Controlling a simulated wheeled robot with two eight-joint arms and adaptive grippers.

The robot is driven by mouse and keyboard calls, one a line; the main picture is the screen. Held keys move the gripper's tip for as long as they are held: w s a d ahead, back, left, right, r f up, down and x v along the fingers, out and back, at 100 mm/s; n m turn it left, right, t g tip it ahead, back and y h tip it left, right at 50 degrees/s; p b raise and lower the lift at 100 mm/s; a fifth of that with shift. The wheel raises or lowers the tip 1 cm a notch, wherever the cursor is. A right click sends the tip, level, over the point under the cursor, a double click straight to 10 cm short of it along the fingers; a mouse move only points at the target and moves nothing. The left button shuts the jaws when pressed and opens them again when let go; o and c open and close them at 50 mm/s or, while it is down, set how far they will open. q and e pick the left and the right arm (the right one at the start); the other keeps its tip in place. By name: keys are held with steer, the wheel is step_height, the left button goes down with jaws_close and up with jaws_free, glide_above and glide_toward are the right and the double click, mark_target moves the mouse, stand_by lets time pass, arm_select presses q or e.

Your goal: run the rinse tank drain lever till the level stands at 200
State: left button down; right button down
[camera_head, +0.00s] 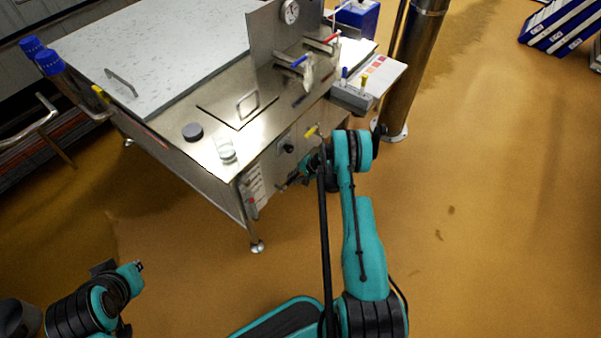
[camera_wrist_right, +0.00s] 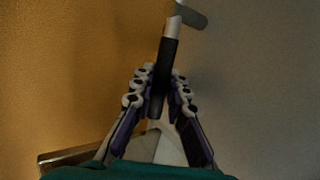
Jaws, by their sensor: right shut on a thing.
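The steel tank bench (camera_head: 190,135) stands in the upper middle of the head view. My right gripper (camera_head: 296,176) is low at its front right side, under the black knob. In the right wrist view my right gripper (camera_wrist_right: 160,82) is shut on the dark grip of a lever (camera_wrist_right: 170,48), which has a pale shaft and a grey crosspiece at its far end. The lever is mostly hidden by my arm in the head view. My left gripper (camera_head: 132,267) is at the lower left, away from the bench; its jaws are unclear. I cannot read a level.
A dial gauge (camera_head: 290,11) sits on the upright panel. Red and blue valves, a grey box (camera_head: 352,97) with levers and a yellow-handled valve (camera_head: 311,131) are near my right arm. A steel column (camera_head: 408,75) stands right of the bench.

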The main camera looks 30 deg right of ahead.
steer(key=shift+f, duration=0.25)
stand_by(0.3)
steer(key=c, duration=1.8)
jaws_free()
steer(key=shift+o, duration=0.2)
steer(key=shift+d, duration=0.1)
steer(key=v, duration=1.2)
steer(key=shift+d, duration=0.25)
steer(key=shift+w+f, duration=0.1)
